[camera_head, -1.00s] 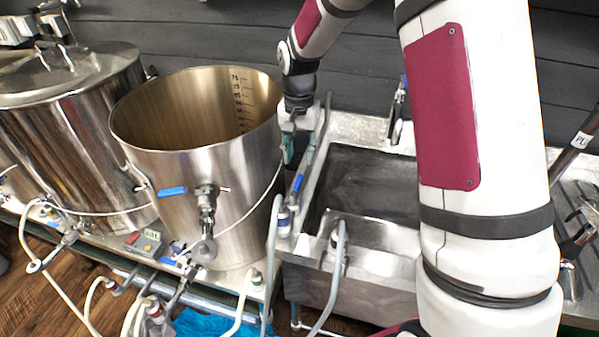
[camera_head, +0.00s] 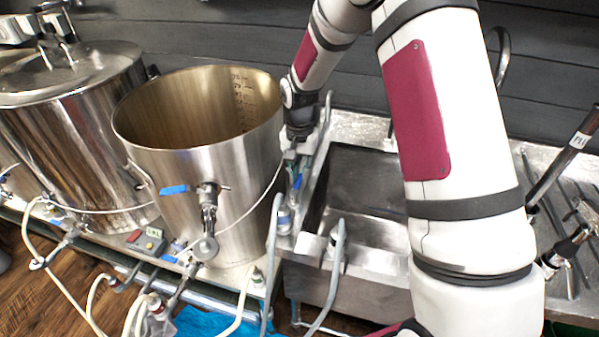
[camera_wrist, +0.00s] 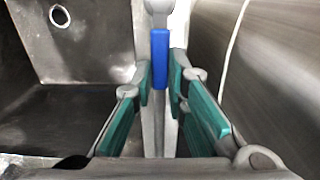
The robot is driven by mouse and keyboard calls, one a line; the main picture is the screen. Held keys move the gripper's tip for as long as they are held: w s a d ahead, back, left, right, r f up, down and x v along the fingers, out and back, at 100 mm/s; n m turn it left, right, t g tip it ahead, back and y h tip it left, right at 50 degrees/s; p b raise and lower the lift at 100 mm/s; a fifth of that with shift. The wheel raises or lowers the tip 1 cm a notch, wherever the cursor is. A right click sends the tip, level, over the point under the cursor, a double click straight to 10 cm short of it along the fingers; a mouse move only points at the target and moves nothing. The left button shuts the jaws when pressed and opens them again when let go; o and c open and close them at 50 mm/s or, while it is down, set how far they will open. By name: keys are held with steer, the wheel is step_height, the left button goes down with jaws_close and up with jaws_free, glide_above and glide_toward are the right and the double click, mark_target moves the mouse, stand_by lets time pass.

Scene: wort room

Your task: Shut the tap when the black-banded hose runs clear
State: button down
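My gripper (camera_head: 298,162) is at the left rim of the sink, beside the open kettle. The handle shows small in the head view (camera_head: 297,182), in line with the grey pipework. A grey hose (camera_head: 272,250) hangs in front of the sink. Another grey hose (camera_head: 336,268) bends over the sink front. I cannot make out a black band or the liquid's clarity.
A lidded kettle (camera_head: 75,140) stands at the left. The steel sink (camera_head: 365,185) is at the right of my gripper. Pale hoses and a small button box (camera_head: 146,242) are along the front.

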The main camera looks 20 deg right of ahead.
steer(key=shift+s, duration=0.1)
stand_by(0.3)
steer(key=m, duration=0.1)
steer(key=d+m, duration=0.1)
steer(key=shift+s+m, duration=0.3)
steer(key=shift+s, duration=0.1)
steer(key=m, duration=0.1)
steer(key=s+m, duration=0.1)
steer(key=shift+d+m, duration=0.4)
steer(key=s+m+p, duration=0.4)
steer(key=s+m, duration=0.2)
steer(key=m, duration=0.6)
steer(key=shift+s+a+m, duration=0.15)
steer(key=shift+m, duration=0.25)
steer(key=c, duration=1.6)
jaws_free()
